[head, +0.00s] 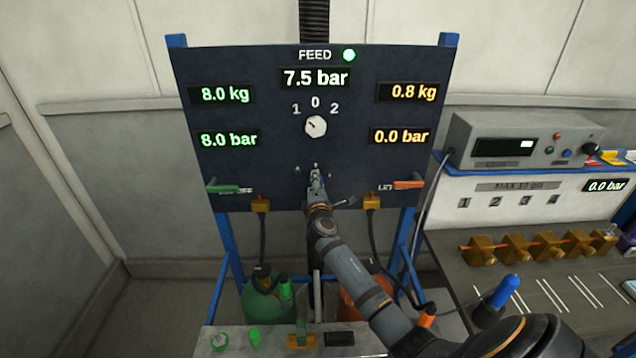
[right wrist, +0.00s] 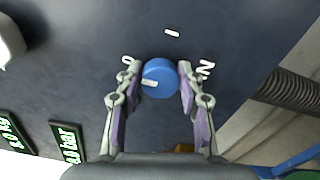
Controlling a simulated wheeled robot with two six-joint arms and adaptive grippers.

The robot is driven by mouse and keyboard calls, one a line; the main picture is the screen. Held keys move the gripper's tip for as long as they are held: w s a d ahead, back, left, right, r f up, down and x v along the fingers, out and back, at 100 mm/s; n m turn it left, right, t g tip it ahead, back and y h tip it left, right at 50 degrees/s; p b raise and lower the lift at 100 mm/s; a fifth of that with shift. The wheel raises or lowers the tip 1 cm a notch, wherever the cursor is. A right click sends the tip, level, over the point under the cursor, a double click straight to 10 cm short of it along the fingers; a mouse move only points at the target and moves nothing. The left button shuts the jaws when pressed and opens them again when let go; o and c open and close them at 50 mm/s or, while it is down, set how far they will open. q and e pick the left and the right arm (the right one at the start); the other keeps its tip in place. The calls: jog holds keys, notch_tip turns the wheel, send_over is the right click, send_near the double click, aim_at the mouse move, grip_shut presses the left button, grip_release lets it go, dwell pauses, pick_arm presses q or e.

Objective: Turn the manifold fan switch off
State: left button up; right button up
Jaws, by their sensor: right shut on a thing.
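A round blue knob (right wrist: 160,77) sits on the dark panel (head: 250,70) in the right wrist view, with a short white mark on its lower left part. A white 0-like mark, a short bar and an N- or 2-like mark surround it. My right gripper (right wrist: 161,80) is shut on the blue knob, one finger on each side; in the head view it reaches the panel's lower middle (head: 316,172) and hides the knob. No label naming the fan is readable. My left gripper is not in view.
A white selector knob (head: 316,126) marked 1, 0, 2 sits above my gripper. A green lever (head: 222,189) and an orange lever (head: 408,185) flank it. A grey instrument box (head: 530,140) and brass blocks (head: 512,246) are at the right. Hoses hang below the panel.

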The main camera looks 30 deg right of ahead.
jog(key=shift+f, duration=0.1)
jog(key=o, duration=1.2)
jog(key=v, duration=1.2)
jog(key=shift+a, duration=0.1)
